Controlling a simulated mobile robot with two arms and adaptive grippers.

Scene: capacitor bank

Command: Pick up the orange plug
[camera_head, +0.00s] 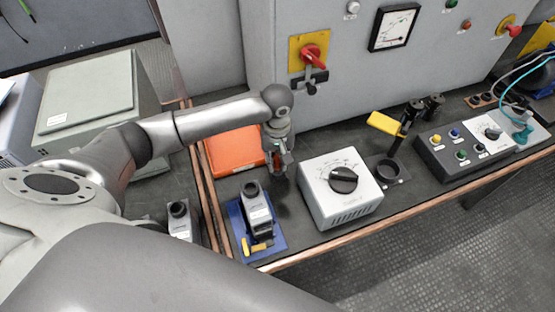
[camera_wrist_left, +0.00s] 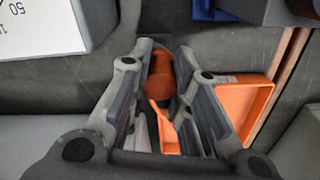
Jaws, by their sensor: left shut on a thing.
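The orange plug (camera_wrist_left: 160,78) shows in the left wrist view as a rounded orange piece between the two fingers. My left gripper (camera_wrist_left: 167,60) is shut on it, with a finger on each side. In the head view my left gripper (camera_head: 279,165) points down at the right edge of the orange tray (camera_head: 222,152), left of the white dial box. Only a small reddish bit of the plug shows there; the fingers hide the rest. I cannot tell whether the plug touches the bench. My right gripper is not in view.
The white box with a black knob (camera_head: 362,203) stands close to the right of the gripper. A small grey device (camera_head: 257,212) sits on a blue mat (camera_head: 237,222) in front. The panel with a red-and-yellow switch (camera_head: 296,65) rises behind. A black holder (camera_head: 388,170) stands farther right.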

